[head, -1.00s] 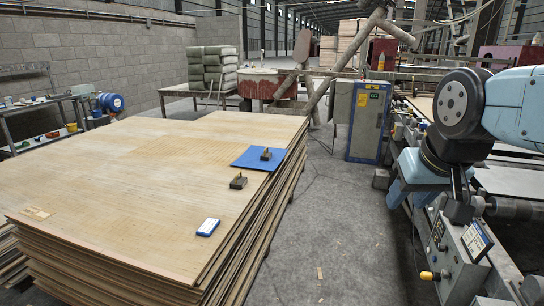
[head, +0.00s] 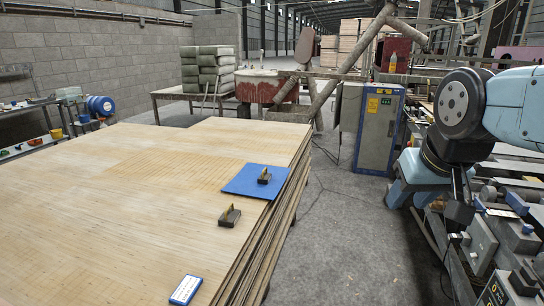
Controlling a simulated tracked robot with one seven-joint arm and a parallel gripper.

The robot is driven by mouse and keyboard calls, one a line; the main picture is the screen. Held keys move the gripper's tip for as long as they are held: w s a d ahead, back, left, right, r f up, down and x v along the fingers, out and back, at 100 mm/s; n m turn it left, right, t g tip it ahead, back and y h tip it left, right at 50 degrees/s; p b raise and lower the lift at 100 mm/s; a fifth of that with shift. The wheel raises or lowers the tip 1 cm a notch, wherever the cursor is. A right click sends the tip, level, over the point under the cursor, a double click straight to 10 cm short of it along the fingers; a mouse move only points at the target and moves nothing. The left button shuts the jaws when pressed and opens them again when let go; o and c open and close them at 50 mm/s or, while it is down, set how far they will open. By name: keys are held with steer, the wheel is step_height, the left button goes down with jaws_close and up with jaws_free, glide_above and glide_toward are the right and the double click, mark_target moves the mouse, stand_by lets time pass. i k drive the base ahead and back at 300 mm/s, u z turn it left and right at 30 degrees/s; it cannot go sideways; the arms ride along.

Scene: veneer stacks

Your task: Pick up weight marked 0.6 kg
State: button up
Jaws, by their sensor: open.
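One weight (head: 264,178) is on a blue mat (head: 243,184) near the stack's right edge. The other weight (head: 230,216) stands on bare veneer, nearer to me and slightly left. Their markings are too small to read, so I cannot tell which one is 0.6 kg. My gripper (head: 460,208) hangs at the right, well apart from both weights, over the machine side. It is open and holds nothing that I can see.
A blue-and-white flat box (head: 186,290) lies on the stack's near right part. A grey-and-blue cabinet (head: 372,125) stands beyond the aisle. Machinery (head: 495,240) lines the right. The grey floor (head: 345,225) between stack and machinery is clear.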

mark_target(264, 178)
steer(key=i, duration=1)
steer(key=z, duration=0.5)
steer(key=i, duration=2)
steer(key=u, duration=1.45)
